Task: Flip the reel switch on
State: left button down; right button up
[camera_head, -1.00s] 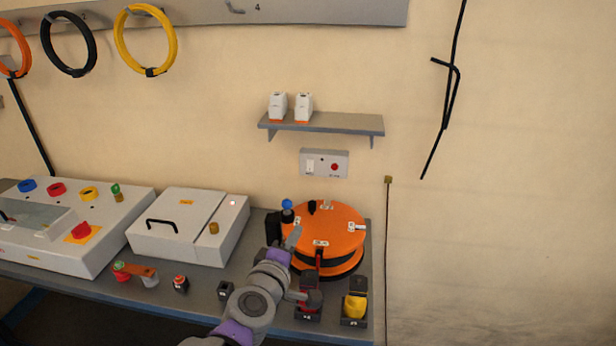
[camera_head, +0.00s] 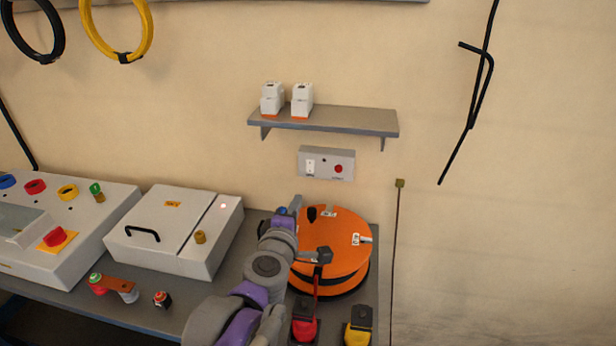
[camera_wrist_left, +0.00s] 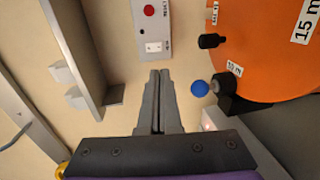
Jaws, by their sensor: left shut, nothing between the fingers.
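A grey switch box (camera_head: 345,165) is on the wall below the shelf. It has a white rocker switch (camera_head: 311,167) on its left and a red button (camera_head: 338,169) on its right. In the left wrist view the white switch (camera_wrist_left: 153,47) lies just beyond my fingertips, with the red button (camera_wrist_left: 149,11) farther off. My left gripper (camera_head: 297,203) is shut and empty, below the box and at the left rim of the orange reel (camera_head: 343,230). It also shows in the left wrist view (camera_wrist_left: 160,74). Contact with the switch is not visible. My right gripper is not in view.
A blue knob (camera_wrist_left: 200,88) is close beside my fingers in the left wrist view. A white cabinet (camera_head: 160,225) stands left on the bench. The wall at right is mostly bare.

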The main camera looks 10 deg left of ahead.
aim_at(310, 173)
pick_arm(q)
jog(key=w, duration=0.4)
jog(key=w+f, duration=0.1)
jog(key=w, duration=0.4)
jog(key=w+f+p, duration=0.1)
jog(key=w, duration=0.3)
jog(key=shift+w+f, duration=0.1)
jog(key=shift+w, duration=0.35)
jog(key=shift+w+f, duration=0.1)
jog(key=shift+f, duration=0.1)
jog(key=shift+r, duration=0.1)
